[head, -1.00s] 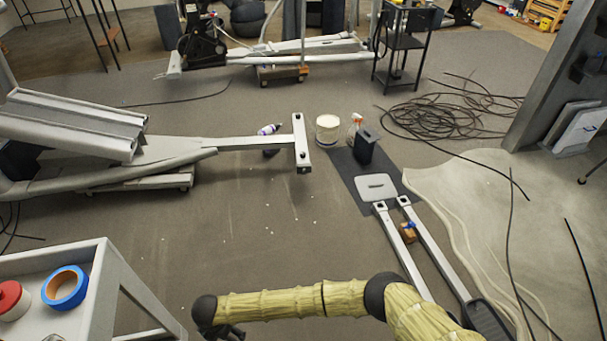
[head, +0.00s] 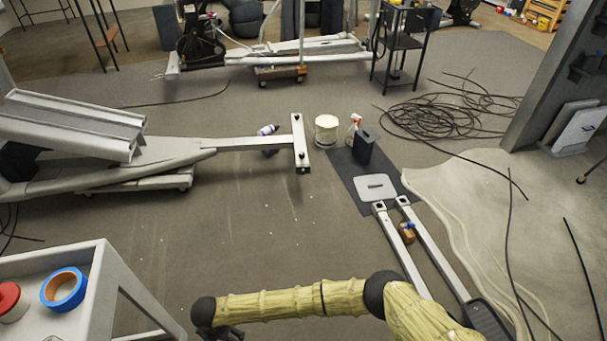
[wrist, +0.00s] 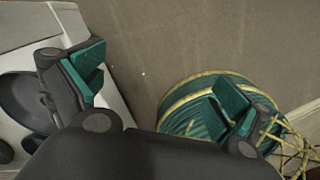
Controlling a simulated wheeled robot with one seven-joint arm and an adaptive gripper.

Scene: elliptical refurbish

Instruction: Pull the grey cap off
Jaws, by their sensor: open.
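My gripper (wrist: 160,88) is open and empty in the wrist view, with its teal-padded fingers wide apart above the floor. In the head view only a dark part of it (head: 228,332) shows at the bottom edge. No part stands out clearly as the grey cap. A pale grey T-shaped frame end (head: 301,145) sticks out over the floor from the left, with small dark fittings on it. My gripper is apart from both.
A grey cart (head: 90,265) with blue tape (head: 64,289) and a red-topped tub (head: 11,300) stands at lower left. A green-and-yellow round thing (wrist: 175,105) is near my right finger.

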